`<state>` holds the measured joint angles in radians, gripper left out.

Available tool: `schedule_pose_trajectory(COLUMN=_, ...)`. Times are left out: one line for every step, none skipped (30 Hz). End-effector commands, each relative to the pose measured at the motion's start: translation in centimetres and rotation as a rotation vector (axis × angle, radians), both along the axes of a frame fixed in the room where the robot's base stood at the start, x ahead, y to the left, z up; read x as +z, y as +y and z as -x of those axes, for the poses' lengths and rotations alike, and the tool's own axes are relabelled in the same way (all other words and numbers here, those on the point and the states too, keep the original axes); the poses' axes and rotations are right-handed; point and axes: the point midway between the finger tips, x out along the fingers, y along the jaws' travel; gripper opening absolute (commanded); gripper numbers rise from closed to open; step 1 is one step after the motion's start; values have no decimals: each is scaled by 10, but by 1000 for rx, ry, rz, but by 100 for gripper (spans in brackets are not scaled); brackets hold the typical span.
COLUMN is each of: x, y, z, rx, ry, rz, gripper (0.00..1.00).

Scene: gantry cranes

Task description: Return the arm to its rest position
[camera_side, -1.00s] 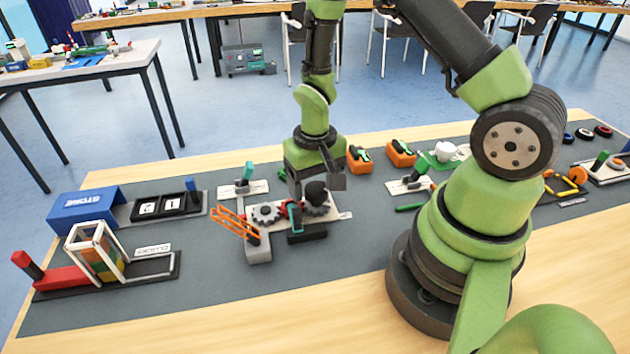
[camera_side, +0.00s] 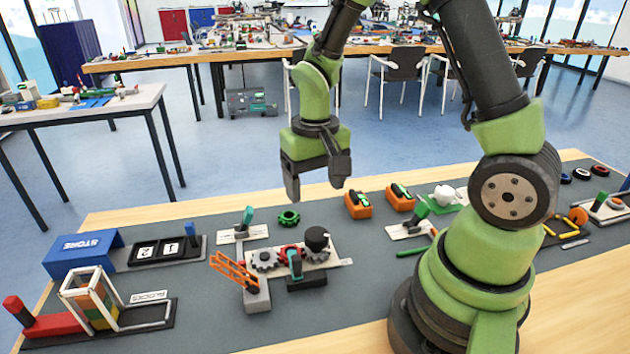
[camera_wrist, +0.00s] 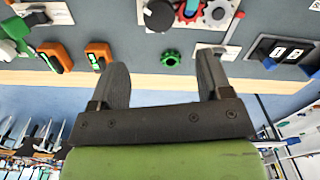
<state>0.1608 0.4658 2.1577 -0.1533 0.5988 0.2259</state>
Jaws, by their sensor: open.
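My gripper (camera_side: 317,196) is open and empty, raised in the air above the far edge of the bench mat, with its two dark fingers apart. In the wrist view the open fingers (camera_wrist: 165,75) have nothing between them but the bench edge and mat beyond. The gear station (camera_side: 262,283), with grey and red gears, a black knob and an orange lattice piece, lies in front of and below my gripper. A loose green gear (camera_side: 288,218) lies on the mat behind the station; it also shows in the wrist view (camera_wrist: 171,59).
A blue STORE box (camera_side: 82,252) and a block frame (camera_side: 92,300) stand at left. Two orange units (camera_side: 358,205) sit near the bench's back edge. A white pot (camera_side: 444,194) is on a green mat at right. The air around my gripper is clear.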

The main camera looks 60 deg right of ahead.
Motion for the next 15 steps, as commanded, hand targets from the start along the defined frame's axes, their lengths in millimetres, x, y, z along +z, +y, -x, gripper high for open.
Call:
schedule_pose_trajectory(x=0, y=0, z=0, rx=0, ry=0, rz=0, gripper=72)
schedule_pose_trajectory(x=0, y=0, z=0, rx=0, ry=0, rz=0, gripper=72)
schedule_pose_trajectory(x=0, y=0, z=0, rx=0, ry=0, rz=0, gripper=72)
schedule_pose_trajectory(x=0, y=0, z=0, rx=0, ry=0, rz=0, gripper=72)
schedule_pose_trajectory(x=0, y=0, z=0, rx=0, ry=0, rz=0, gripper=72)
schedule_pose_trajectory(x=0, y=0, z=0, rx=0, ry=0, rz=0, gripper=72)
schedule_pose_trajectory(x=0, y=0, z=0, rx=0, ry=0, rz=0, gripper=72)
schedule_pose_trajectory(x=0, y=0, z=0, rx=0, ry=0, rz=0, gripper=72)
schedule_pose_trajectory(x=0, y=0, z=0, rx=0, ry=0, rz=0, gripper=72)
schedule_pose_trajectory(x=0, y=0, z=0, rx=0, ry=-1, rz=1, gripper=72)
schedule_pose_trajectory(x=0, y=0, z=0, rx=0, ry=-2, rz=0, gripper=72)
schedule_pose_trajectory(x=2, y=1, z=0, rx=1, ry=-7, rz=0, gripper=72)
schedule_pose_trajectory(x=5, y=1, z=0, rx=2, ry=-15, rz=0, gripper=72)
schedule_pose_trajectory(x=9, y=2, z=0, rx=4, ry=-25, rz=0, gripper=72)
schedule_pose_trajectory(x=17, y=4, z=0, rx=7, ry=-44, rz=-1, gripper=72)
